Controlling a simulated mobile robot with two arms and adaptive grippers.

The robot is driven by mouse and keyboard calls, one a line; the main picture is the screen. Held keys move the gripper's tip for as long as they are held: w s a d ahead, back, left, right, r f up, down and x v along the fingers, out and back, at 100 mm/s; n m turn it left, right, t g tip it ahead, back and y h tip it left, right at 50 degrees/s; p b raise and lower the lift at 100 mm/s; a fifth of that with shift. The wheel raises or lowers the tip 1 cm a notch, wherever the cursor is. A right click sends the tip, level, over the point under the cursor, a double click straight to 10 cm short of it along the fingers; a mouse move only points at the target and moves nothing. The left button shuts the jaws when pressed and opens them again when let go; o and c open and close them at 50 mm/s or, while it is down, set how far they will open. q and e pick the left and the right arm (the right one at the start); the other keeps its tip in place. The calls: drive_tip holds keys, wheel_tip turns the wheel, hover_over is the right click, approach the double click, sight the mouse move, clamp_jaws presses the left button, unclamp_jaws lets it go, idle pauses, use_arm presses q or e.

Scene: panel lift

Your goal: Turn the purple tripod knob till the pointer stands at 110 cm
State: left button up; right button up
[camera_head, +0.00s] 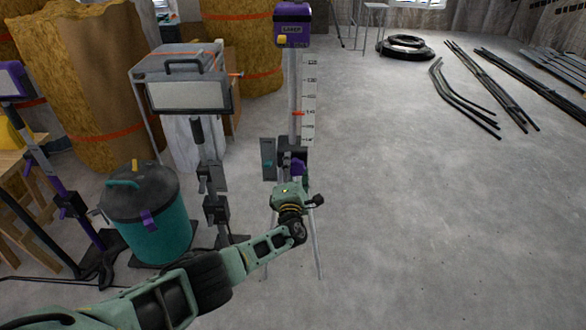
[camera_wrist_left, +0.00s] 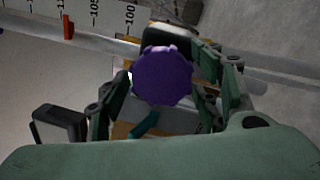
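The purple knob (camera_head: 299,167) sits on the tripod (camera_head: 292,80), below the scale (camera_head: 309,95). In the left wrist view the round, ridged knob (camera_wrist_left: 162,76) fills the middle. My left gripper (camera_head: 291,183) is at the knob, and its fingers (camera_wrist_left: 160,85) lie on either side of it. A thin gap seems to show at the left finger, so I cannot tell whether they grip it. The red pointer (camera_head: 297,113) also shows in the left wrist view (camera_wrist_left: 68,27), near the mark above 105, apparently 110. My right gripper is out of view.
A purple laser (camera_head: 292,27) tops the tripod. A lamp (camera_head: 187,95) on a stand and a teal bin (camera_head: 150,220) are to the left. Insulation rolls (camera_head: 85,75) stand behind. Bars (camera_head: 490,85) and black rings (camera_head: 404,47) lie far right. The floor right of the tripod is clear.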

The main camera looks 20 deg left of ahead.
use_arm(q)
drive_tip(key=shift+d, duration=0.2)
drive_tip(key=shift+s+d+f, duration=0.1)
drive_tip(key=shift+s+d, duration=0.1)
drive_tip(key=shift+s, duration=0.4)
drive_tip(key=v, duration=1)
drive_tip(key=shift+s, duration=0.35)
drive_tip(key=shift+f, duration=0.1)
drive_tip(key=shift+c, duration=0.3)
